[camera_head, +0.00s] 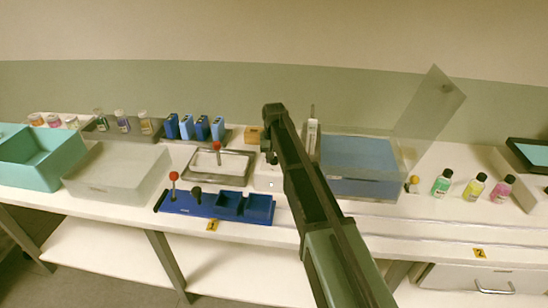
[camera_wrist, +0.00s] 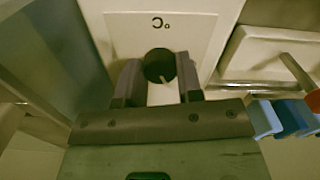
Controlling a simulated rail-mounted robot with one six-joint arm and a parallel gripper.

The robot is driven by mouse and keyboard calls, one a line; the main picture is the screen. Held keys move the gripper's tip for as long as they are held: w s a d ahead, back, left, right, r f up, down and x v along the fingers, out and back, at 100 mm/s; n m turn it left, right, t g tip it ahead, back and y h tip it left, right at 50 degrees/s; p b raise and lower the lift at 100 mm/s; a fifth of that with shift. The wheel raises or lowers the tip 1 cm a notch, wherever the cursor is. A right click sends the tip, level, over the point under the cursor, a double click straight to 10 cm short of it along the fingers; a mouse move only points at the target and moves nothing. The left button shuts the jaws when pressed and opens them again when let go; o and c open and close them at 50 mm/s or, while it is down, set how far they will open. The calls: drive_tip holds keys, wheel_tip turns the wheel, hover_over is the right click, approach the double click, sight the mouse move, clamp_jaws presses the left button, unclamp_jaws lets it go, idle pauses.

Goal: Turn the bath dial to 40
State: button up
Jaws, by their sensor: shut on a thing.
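The bath (camera_head: 362,185) is a clear-walled tank with blue contents, its clear lid (camera_head: 430,105) tilted up at the right. The dial (camera_wrist: 158,64) is a round dark knob with a light pointer mark on a pale panel (camera_wrist: 205,35) in the wrist view. The pointer runs downward and slightly right there. A °C mark shows upside down; no scale numbers are legible, so I cannot read the setting. My gripper (camera_wrist: 157,72) is shut on the dial, one finger on each side. In the head view my arm hides the dial, and a pale box (camera_head: 268,180) shows beside it.
A blue tray (camera_head: 180,206) with red-knobbed lever stands left of my arm, before a metal basin (camera_head: 205,166). Green, yellow and pink bottles (camera_head: 475,187) stand at the right. A thermometer-like white stick (camera_head: 311,135) rises beside the bath.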

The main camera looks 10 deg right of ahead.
drive_tip(key=m, duration=0.4)
drive_tip(key=shift+m, duration=0.3)
idle(0.5)
drive_tip(key=o, duration=0.9)
wheel_tip(320, 180, up, 11)
drive_tip(key=p, duration=1)
drive_tip(key=shift+f+p, duration=0.1)
drive_tip(key=shift+p, duration=0.3)
